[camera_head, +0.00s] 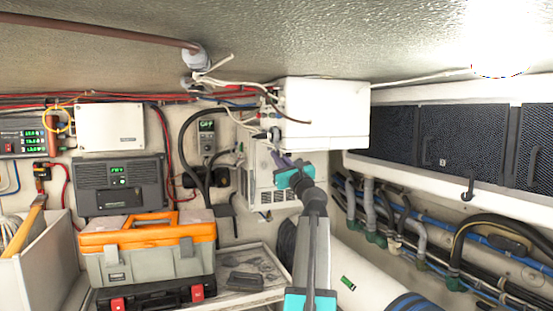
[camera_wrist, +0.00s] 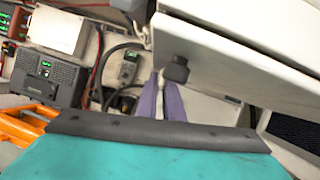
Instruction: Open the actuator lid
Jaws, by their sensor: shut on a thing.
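The actuator is a white box (camera_head: 335,118) under the ceiling, right of centre in the head view. A white panel that looks like its lid (camera_wrist: 225,50) fills the upper right of the wrist view, with a dark seam along its lower edge. A black handle (camera_wrist: 174,69) sits at the panel's left corner; it also shows in the head view (camera_head: 273,133). My gripper (camera_wrist: 160,85) has purple fingers reaching up to this handle, and it is shut on it. The fingers also show in the head view (camera_head: 280,158). The exact contact is partly hidden.
Cables run beside the box's left side. A white louvred unit (camera_head: 262,180) stands below it. An orange and grey toolbox (camera_head: 150,250) sits at lower left. Pipes and hoses (camera_head: 400,225) line the right wall below dark mesh panels (camera_head: 450,140).

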